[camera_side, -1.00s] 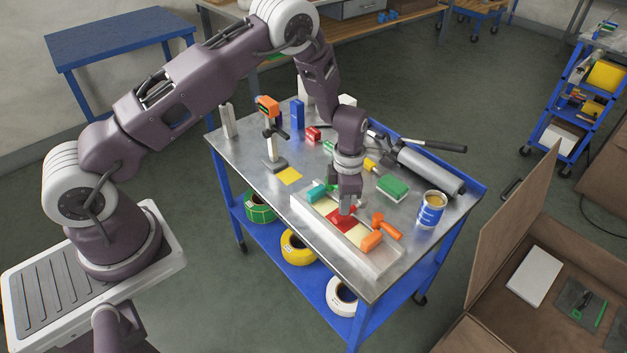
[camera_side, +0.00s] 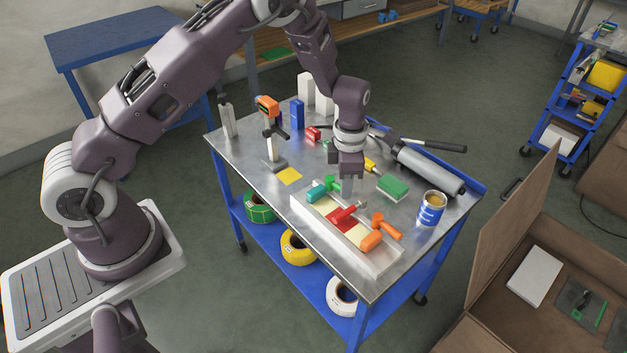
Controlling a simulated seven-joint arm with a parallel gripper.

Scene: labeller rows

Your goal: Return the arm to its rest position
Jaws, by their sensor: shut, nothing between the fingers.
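My gripper (camera_side: 347,188) is shut and empty, pointing down above the metal-topped cart (camera_side: 245,140). It hangs over the back edge of a pale tray (camera_side: 384,263), behind a red tool (camera_side: 347,212). The red tool lies on the tray's red patch (camera_side: 338,224). A teal tool (camera_side: 317,192) with a green part lies to its left in the tray, and an orange tool (camera_side: 372,241) lies to its right. I cannot tell exactly how high the fingertips are above the tray.
A blue and white can (camera_side: 431,209), a green block (camera_side: 393,187) and a grey cylinder (camera_side: 430,170) stand or lie to the right. An orange-topped stand (camera_side: 272,135) is at the left. An open brown box (camera_side: 510,230) is beside the cart.

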